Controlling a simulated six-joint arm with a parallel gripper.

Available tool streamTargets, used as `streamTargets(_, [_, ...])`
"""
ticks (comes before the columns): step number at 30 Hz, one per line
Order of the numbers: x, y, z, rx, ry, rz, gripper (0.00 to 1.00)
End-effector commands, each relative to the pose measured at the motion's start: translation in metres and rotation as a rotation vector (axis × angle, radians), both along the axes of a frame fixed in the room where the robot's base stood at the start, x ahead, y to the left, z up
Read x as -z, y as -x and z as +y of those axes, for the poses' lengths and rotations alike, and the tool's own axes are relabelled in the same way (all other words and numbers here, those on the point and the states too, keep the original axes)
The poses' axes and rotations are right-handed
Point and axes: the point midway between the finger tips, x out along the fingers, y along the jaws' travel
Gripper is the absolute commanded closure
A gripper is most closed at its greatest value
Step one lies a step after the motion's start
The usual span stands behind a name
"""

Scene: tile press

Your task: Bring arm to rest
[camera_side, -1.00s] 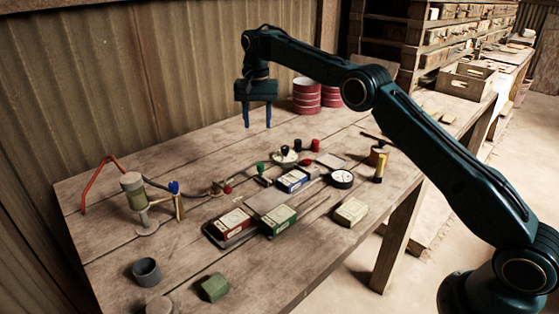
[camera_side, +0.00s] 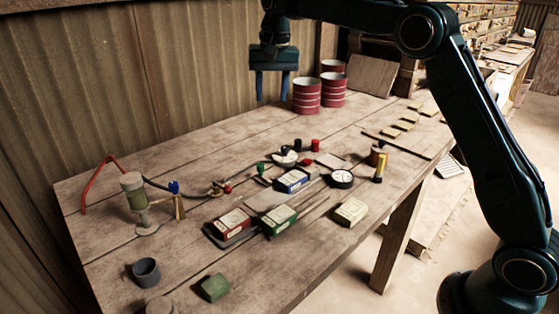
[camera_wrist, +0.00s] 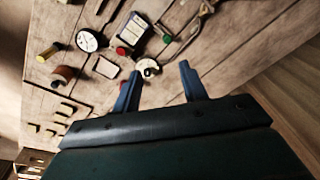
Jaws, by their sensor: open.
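My gripper (camera_side: 272,88) is raised above the far part of the wooden bench (camera_side: 200,150), in front of the corrugated wall. Its two blue fingers point down and stand apart, with nothing between them. In the wrist view my gripper (camera_wrist: 157,85) also shows open and empty, with the bench items beyond the fingertips. No held object is visible.
Red drums (camera_side: 306,95) stand at the bench's back, right of my gripper. Green (camera_side: 279,220), red (camera_side: 233,222) and blue (camera_side: 292,180) boxes, a round gauge (camera_side: 341,179) and a yellow cylinder (camera_side: 379,172) lie mid-bench. A grey cup (camera_side: 146,271) stands front left.

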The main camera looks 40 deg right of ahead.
Motion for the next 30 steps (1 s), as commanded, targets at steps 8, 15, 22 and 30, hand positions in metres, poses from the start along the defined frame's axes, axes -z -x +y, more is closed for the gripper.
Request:
streamTargets(8, [-0.04,0.052,0.003,-0.091,0.013,-0.06,0.57])
streamTargets(15, [-0.061,0.102,0.005,-0.17,0.029,-0.107,0.57])
streamTargets(22, [-0.072,0.154,0.006,-0.245,0.047,-0.154,0.57])
streamTargets(30, [-0.071,0.217,0.008,-0.331,0.072,-0.209,0.57])
